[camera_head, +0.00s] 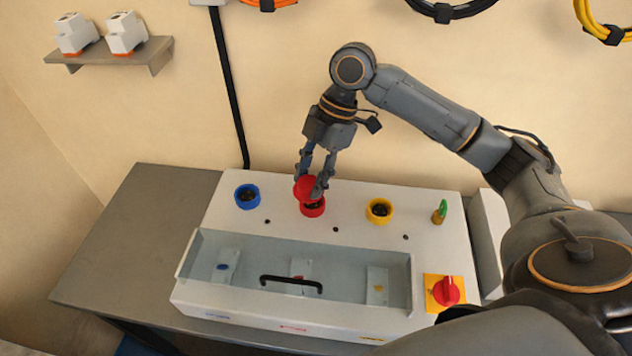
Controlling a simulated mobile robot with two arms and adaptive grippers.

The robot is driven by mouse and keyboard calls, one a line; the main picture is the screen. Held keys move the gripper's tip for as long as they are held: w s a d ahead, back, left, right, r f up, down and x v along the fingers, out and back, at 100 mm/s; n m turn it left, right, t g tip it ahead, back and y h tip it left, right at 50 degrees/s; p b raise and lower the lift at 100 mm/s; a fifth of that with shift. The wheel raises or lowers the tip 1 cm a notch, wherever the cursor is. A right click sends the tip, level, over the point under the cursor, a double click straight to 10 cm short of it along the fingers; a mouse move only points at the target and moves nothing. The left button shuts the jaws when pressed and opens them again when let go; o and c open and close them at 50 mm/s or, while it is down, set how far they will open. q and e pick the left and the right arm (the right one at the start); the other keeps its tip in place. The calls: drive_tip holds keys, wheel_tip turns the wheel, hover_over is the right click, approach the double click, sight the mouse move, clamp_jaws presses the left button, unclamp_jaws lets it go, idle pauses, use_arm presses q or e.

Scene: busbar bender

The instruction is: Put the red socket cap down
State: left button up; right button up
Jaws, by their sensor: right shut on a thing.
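My right gripper (311,184) is shut on the red socket cap (306,187). It holds the cap just above the red socket (313,210), slightly to its left. The cap looks a little tilted and covers part of the socket's rear edge. Whether cap and socket touch, I cannot tell. The red socket's dark inside shows below the cap. My left gripper is not in view.
The white bender housing (350,200) also bears a blue socket (247,197), a yellow socket (379,211), a green-topped key (440,211) and a red rotary switch (446,291). The grey table (130,245) is bare at left.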

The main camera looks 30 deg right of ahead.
drive_tip(key=f, duration=0.1)
drive_tip(key=w+d+f, duration=0.1)
drive_tip(key=w+f, duration=0.1)
drive_tip(key=shift+d+f+p, duration=0.15)
drive_tip(key=shift+d+p, duration=0.15)
drive_tip(key=shift+d, duration=0.05)
drive_tip(key=f+p, duration=0.1)
drive_tip(key=f, duration=0.2)
drive_tip(key=shift+w+d+p, duration=0.2)
drive_tip(key=shift+p, duration=0.15)
drive_tip(key=shift+f, duration=0.3)
drive_tip(key=o, duration=1.2)
drive_tip(key=shift+f, duration=0.15)
drive_tip(key=shift+c, duration=0.2)
